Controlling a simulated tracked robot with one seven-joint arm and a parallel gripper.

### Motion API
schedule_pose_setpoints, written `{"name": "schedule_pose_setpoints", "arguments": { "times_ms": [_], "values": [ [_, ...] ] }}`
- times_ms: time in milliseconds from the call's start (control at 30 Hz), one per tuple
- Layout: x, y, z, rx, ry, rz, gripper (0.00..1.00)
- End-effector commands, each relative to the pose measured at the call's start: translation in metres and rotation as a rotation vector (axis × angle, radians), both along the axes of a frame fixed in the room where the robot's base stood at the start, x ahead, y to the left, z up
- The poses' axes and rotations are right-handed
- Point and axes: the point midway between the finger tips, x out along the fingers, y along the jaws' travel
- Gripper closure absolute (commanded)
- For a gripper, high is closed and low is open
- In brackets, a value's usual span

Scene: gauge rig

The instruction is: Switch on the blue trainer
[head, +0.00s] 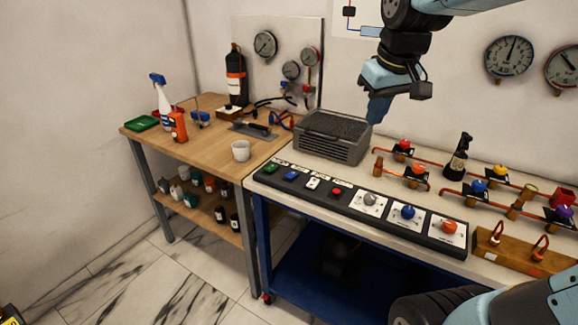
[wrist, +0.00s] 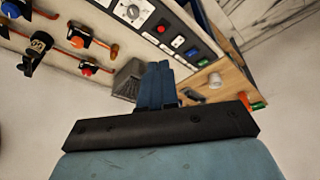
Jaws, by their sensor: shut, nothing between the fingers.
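A black control panel (head: 350,199) lies along the bench front. The blue button also shows in the wrist view (wrist: 191,52). I cannot tell which part is the blue trainer. My gripper (head: 377,113) is shut and empty, above and behind the panel.
A grey vented box (head: 333,136) stands behind the panel, near my gripper. A wooden table (head: 190,150) at left holds a white cup (head: 241,151), spray bottle (head: 161,98) and tools.

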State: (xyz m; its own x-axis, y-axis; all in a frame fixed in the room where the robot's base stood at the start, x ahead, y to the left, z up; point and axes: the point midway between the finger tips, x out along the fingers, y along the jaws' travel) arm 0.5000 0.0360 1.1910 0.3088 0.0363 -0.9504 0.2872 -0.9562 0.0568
Motion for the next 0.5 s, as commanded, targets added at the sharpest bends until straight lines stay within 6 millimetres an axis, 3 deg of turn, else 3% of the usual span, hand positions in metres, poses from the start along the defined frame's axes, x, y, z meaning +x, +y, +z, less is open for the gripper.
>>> {"name": "schedule_pose_setpoints", "arguments": {
  "times_ms": [500],
  "values": [
    [0.080, 0.037, -0.018, -0.035, 0.116, 0.206, 1.00]
  ]
}}
